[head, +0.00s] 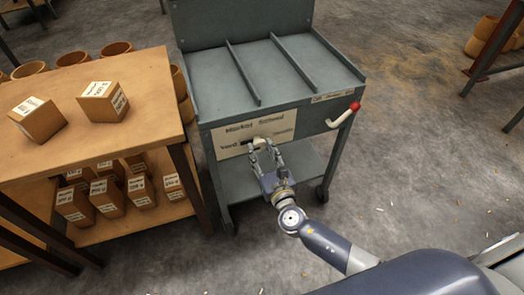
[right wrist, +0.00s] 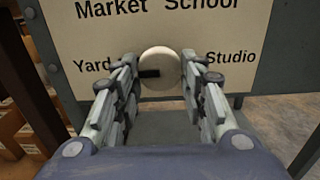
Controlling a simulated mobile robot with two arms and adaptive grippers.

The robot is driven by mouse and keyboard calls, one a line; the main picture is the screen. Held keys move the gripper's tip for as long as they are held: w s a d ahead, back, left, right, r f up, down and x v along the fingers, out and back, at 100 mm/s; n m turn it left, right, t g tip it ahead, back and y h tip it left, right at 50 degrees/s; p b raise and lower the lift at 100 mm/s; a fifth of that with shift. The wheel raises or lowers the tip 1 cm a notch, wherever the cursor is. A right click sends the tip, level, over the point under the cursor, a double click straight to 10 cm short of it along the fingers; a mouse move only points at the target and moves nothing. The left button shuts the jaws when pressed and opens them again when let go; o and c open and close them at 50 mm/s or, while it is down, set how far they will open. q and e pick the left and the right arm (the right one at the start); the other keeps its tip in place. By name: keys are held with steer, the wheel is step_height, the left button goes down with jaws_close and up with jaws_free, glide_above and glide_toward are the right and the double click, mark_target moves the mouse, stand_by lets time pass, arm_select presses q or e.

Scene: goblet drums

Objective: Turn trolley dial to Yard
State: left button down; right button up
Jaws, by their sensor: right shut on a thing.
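The grey trolley (head: 215,85) carries a cream label plate (head: 230,143) on its front, with the words Market, School, Yard and Studio. The round cream dial (right wrist: 160,72) sits low on this plate, between Yard on the left and Studio on the right. Its black pointer mark (right wrist: 150,73) points left, towards Yard. My right gripper (head: 264,146) is at the dial, and in the right wrist view its two fingers (right wrist: 159,62) are closed on the dial's left and right sides. My left gripper is not in view.
A white handle with a red tip (head: 354,107) sticks out at the trolley's right corner. A wooden table (head: 150,75) with labelled blocks stands close on the left, with more blocks on its lower shelf. The floor to the right is mostly clear, with small scraps.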

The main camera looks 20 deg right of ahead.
steer(key=shift+f, duration=0.1)
stand_by(0.3)
steer(key=o, duration=1.1)
steer(key=shift+c, duration=0.2)
steer(key=s, duration=1.2)
steer(key=shift+d, duration=0.2)
